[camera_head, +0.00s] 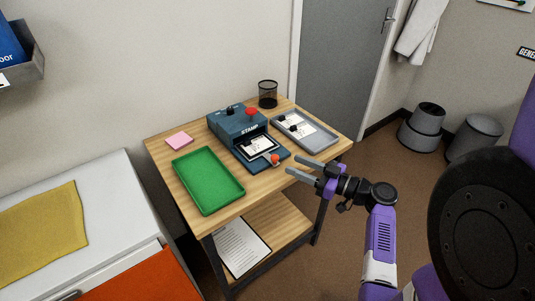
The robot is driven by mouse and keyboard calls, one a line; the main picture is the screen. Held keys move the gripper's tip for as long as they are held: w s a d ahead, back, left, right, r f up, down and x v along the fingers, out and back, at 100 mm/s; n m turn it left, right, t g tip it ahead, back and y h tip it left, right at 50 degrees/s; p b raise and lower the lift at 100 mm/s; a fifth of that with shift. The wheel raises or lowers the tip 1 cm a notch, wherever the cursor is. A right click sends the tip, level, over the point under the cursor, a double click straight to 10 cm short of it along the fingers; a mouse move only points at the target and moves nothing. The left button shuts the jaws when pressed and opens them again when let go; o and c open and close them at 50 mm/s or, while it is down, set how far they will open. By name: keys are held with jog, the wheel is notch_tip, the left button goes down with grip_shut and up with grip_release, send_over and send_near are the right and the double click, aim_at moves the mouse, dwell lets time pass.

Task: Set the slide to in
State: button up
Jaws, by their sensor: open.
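A blue stamp machine (228,123) labelled STAMP stands on the wooden table, with a red knob (253,112) on top. Its slide (275,167) sticks out of the front toward me, carrying a white card (258,146) in a dark frame. An orange-red knob (275,158) sits at the slide's front end. My gripper (290,174) is open and empty, its two grey fingers pointing left. In the picture it is just right of and below the slide's knob, apart from it. How high it is above the table edge I cannot tell.
A green tray (207,181) lies left of the machine, and a grey tray (318,142) with a card and dark items lies right. A pink note pad (179,141) and black mesh cup (268,94) are at the back. The table's front edge (238,212) is near my gripper.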

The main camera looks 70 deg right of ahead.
aim_at(275, 156)
jog(key=shift+w+r, duration=0.15)
jog(key=shift+w, duration=0.5)
jog(key=w, duration=0.2)
jog(key=w+p, duration=0.1)
jog(key=w, duration=0.1)
jog(key=w+d, duration=0.1)
jog(key=w, duration=0.1)
jog(key=shift+w+p, duration=0.3)
jog(key=shift+w, duration=0.1)
grip_shut()
dwell(0.6)
